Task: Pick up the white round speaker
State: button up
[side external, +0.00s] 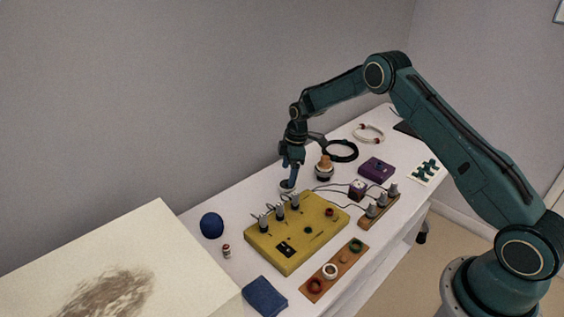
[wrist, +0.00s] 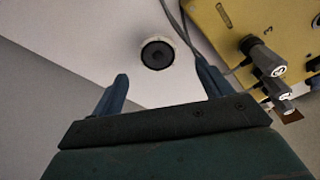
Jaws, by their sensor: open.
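The white round speaker (wrist: 157,54) has a dark centre and lies on the white table, beyond my fingertips in the wrist view. In the side view the speaker (side external: 287,186) shows as a small pale round thing just under my gripper, partly hidden by it. My gripper (side external: 290,174) points down close above the speaker, left of the yellow box's back edge. In the wrist view its two blue fingers (wrist: 164,88) are spread apart with nothing between them. I cannot tell the exact height of the fingertips above the table.
The yellow box (side external: 300,232) with upright plugs and cables stands close beside the speaker; it also shows in the wrist view (wrist: 222,28). A dark blue ball (side external: 212,225) is to the left. A wooden strip with rings (side external: 336,272) and a blue cloth-like block (side external: 264,296) lie in front.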

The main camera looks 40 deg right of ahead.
jog(key=shift+w+f, duration=0.1)
jog(key=shift+f, duration=2.35)
jog(key=c, duration=1.1)
jog(key=shift+c, duration=0.2)
jog(key=shift+r, duration=0.1)
notch_tip(320, 180, up, 20)
